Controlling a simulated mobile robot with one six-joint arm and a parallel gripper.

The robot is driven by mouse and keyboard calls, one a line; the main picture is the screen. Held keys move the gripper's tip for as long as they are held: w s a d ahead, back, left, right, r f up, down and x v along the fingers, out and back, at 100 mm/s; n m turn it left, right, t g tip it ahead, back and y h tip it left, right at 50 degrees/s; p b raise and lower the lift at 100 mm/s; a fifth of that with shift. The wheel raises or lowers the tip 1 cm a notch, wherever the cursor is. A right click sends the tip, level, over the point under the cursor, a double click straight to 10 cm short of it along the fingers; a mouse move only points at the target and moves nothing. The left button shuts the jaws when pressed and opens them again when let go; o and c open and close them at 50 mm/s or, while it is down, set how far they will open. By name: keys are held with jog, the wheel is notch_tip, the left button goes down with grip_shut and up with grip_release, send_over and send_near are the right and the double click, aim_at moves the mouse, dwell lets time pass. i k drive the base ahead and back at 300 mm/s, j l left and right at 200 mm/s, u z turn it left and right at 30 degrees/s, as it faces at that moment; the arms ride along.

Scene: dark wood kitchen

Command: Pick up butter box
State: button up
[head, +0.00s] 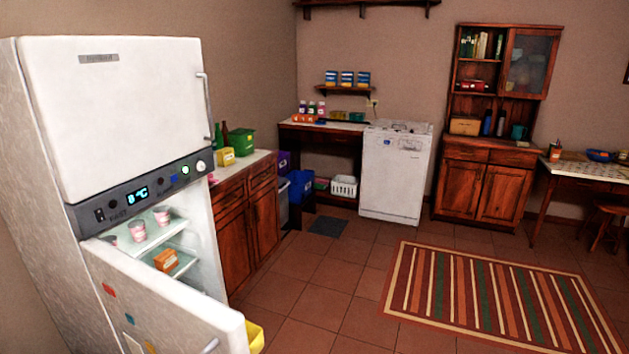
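No box can be read as butter at this size. A small orange-brown box (166,260) lies on a lower glass shelf inside the open fridge (118,125) at the left. A yellow box (226,157) stands on the wooden counter (243,169) beside the fridge, in front of a green container (241,141). I cannot tell which of these is the butter box. My gripper is not in view.
The fridge's lower door (165,305) swings out at the lower left, with a yellow thing (254,337) by its edge. Pink-and-white cups (137,231) stand on the upper shelf. The tiled floor (318,300) and striped rug (490,298) are clear.

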aim_at(225, 156)
jog(key=i+l, duration=0.2)
jog(key=i, duration=0.25)
jog(key=i+l, duration=0.2)
jog(key=i, duration=0.25)
jog(key=i+l+z, duration=0.1)
jog(key=i, duration=0.3)
jog(key=i+l, duration=0.3)
jog(key=i, duration=0.15)
jog(key=i+l, duration=0.15)
jog(key=i, duration=0.3)
jog(key=i+j+u, duration=0.4)
jog(key=i+j, duration=0.25)
jog(key=i, duration=0.35)
jog(key=i+j+u, duration=0.4)
jog(key=i, duration=0.7)
jog(key=i+l+u, duration=0.15)
jog(key=i+u, duration=0.25)
jog(key=i, duration=0.65)
jog(key=i+j, duration=0.1)
jog(key=i, duration=0.05)
